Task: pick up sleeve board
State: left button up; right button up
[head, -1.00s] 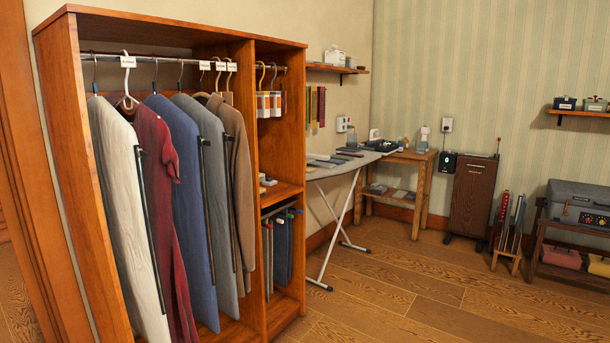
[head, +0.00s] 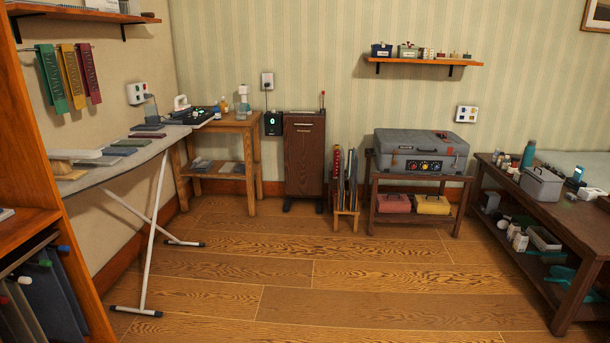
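A small pale padded board (head: 72,155) on a wooden base lies at the near left end of the ironing board (head: 128,160) in the head view. It looks like the sleeve board, but it is small and I cannot be certain. Several flat grey, green and dark pieces lie beside and beyond it on the ironing board. Neither of my grippers shows in the head view.
An orange-brown wardrobe (head: 28,110) stands at the near left edge. A small wooden table (head: 240,130), a dark cabinet (head: 304,155) and a low stand with a grey case (head: 420,152) line the back. A dark bench (head: 555,205) is at right. The middle floor is clear.

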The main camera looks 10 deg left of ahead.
aim_at(58, 159)
jog(key=z, duration=0.15)
jog(key=i, duration=2.6)
jog(key=u, duration=1)
jog(key=i, duration=1.35)
jog(key=u, duration=1.4)
